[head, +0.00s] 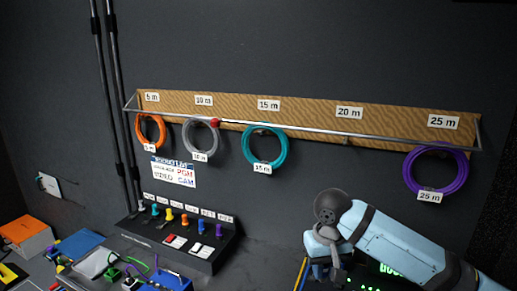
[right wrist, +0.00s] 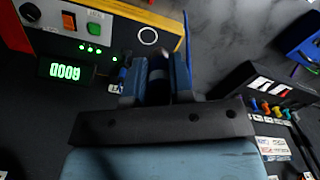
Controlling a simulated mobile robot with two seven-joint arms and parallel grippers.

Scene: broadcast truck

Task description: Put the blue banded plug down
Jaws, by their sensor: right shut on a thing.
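In the right wrist view my right gripper (right wrist: 156,80) has its two blue fingers closed around a dark, bluish piece, the blue banded plug (right wrist: 157,67). Its band is not clear, and the fingers and dark palm hide much of it. The gripper is close to the yellow-edged side of a tester box. In the head view my right gripper (head: 325,266) is low, right of centre, pointing down; the plug cannot be made out there. My left gripper is not in view.
The tester box (right wrist: 108,28) has buttons and a green display (right wrist: 72,71). A black panel with coloured plugs (head: 178,240) stands left of the gripper in the head view. Coiled cables, including a purple one (head: 464,172), hang on the wall rail. Grey desk shows between panel and gripper.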

